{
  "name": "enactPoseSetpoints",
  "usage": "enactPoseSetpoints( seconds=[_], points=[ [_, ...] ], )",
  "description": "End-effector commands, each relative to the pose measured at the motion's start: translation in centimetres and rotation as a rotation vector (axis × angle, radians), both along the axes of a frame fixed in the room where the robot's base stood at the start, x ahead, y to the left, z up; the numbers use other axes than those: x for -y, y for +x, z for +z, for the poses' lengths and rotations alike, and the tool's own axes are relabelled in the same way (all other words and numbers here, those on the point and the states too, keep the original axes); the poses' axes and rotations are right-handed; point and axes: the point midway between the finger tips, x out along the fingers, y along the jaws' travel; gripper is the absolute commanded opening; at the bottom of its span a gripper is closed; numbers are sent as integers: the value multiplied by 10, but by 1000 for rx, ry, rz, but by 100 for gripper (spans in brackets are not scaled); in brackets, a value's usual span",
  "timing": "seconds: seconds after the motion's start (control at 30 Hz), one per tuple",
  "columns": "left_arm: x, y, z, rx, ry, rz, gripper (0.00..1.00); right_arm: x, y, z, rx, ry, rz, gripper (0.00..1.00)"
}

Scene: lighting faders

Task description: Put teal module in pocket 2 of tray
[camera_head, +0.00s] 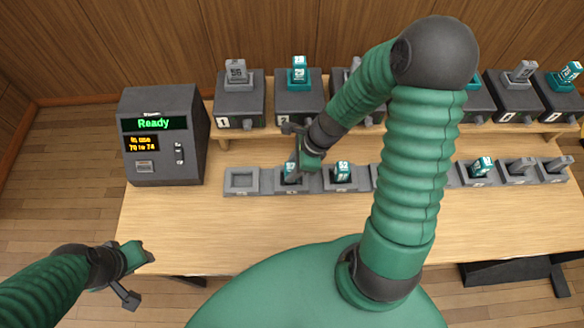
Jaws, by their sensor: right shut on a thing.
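A grey tray (231,193) of pockets runs along the table. Its leftmost pocket (242,181) is empty. My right gripper (295,163) is at the second pocket from the left, shut on a teal module (289,172) with a white label. The module is at or in that pocket; the gripper partly hides it, so I cannot tell whether it is fully seated. Another teal module (342,170) sits in the third pocket. Pocket numbers are too small to read surely. My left gripper (136,262) is low at the table's left edge, away from the tray; its jaws are unclear.
A dark console (165,135) reading "Ready" stands at the left. Behind the tray, a raised shelf carries dark numbered units (239,107) with grey and teal modules. More modules (483,167) sit in the tray's right part. My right arm hides the middle. The table front is clear.

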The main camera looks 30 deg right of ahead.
Motion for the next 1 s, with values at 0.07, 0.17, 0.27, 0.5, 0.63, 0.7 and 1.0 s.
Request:
enactPoseSetpoints(
  seconds=[0.07, 0.17, 0.27, 0.5, 0.63, 0.7, 1.0],
  points=[
    [0, 0, 1, 0, 0, 0, 36, 0, 0, 1, 0, 0, 0, 0],
    [0, 0, -2, 0, 0, 0, 36, 0, 0, -2, 0, 0, 0, 0],
    [0, 0, -1, 0, 0, 0, 36, 0, 0, -1, 0, 0, 0, 44],
    [0, 0, -1, 0, 0, 0, 36, 0, 0, -1, 0, 0, 0, 54],
    [0, 0, 1, 0, 0, 0, 36, 0, 0, 1, 0, 0, 0, 54],
    [0, 0, 3, 0, 0, 0, 36, 2, -1, 6, 1, -2, 0, 54],
    [0, 0, 24, 1, 0, 0, 36, 25, -14, 72, 5, -4, -1, 54]
  ],
)
